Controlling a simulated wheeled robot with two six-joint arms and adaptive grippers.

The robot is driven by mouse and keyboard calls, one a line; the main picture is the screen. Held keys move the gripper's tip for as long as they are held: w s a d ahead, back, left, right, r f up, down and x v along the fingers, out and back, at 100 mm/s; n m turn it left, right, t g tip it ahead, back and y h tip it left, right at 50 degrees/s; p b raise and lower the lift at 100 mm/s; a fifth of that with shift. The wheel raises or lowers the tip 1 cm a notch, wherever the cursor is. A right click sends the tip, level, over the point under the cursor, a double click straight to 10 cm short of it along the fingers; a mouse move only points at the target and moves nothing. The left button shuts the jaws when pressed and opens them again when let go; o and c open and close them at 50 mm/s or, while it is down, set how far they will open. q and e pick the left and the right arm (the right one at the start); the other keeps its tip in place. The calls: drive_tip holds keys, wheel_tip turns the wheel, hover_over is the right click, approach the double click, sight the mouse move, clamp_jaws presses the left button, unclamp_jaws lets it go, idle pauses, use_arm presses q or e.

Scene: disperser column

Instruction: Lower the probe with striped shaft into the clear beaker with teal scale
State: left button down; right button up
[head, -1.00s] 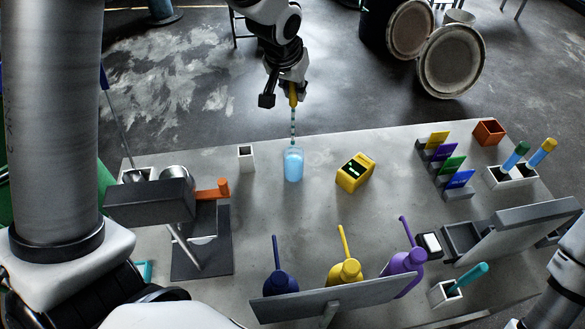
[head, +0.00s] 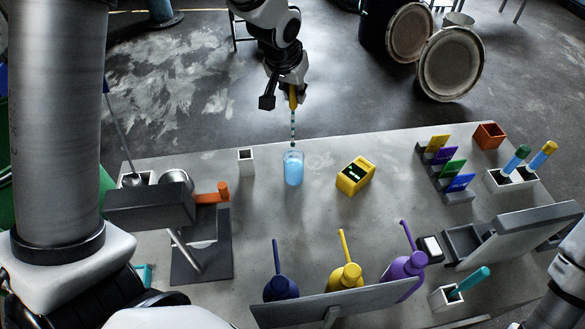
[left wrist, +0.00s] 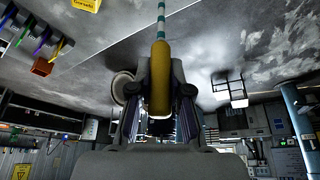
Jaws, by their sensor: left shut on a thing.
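My left gripper (head: 293,96) is shut on the yellow handle of the probe, above the far edge of the table. The probe's striped teal-and-white shaft (head: 293,125) hangs down, nearly upright. The left wrist view shows the yellow handle (left wrist: 160,75) between the fingers, with the striped shaft beyond it. The clear beaker (head: 293,170) holds blue liquid and stands upright near the far edge. The shaft's lower end is at the beaker's mouth in the head view; whether it is inside cannot be told. The beaker's scale is too small to read. My right gripper is out of view.
A white square holder (head: 246,161) stands left of the beaker and a yellow device (head: 355,175) right of it. An orange-handled stand (head: 200,240) is at left. Several bottles stand behind a panel (head: 330,303) in front. Colored cards and a tool holder are at right.

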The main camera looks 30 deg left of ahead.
sight(293, 130)
use_arm(q)
wheel_tip(293, 130, down, 8)
drive_tip(key=b, duration=0.6)
drive_tip(key=shift+f+b, duration=0.2)
drive_tip(key=shift+b, duration=0.1)
drive_tip(key=shift+f+b, duration=2.15)
drive_tip(key=shift+f, duration=0.35)
idle(1.5)
drive_tip(key=c, duration=1)
unclamp_jaws()
drive_tip(key=shift+r, duration=0.1)
drive_tip(key=v, duration=1.2)
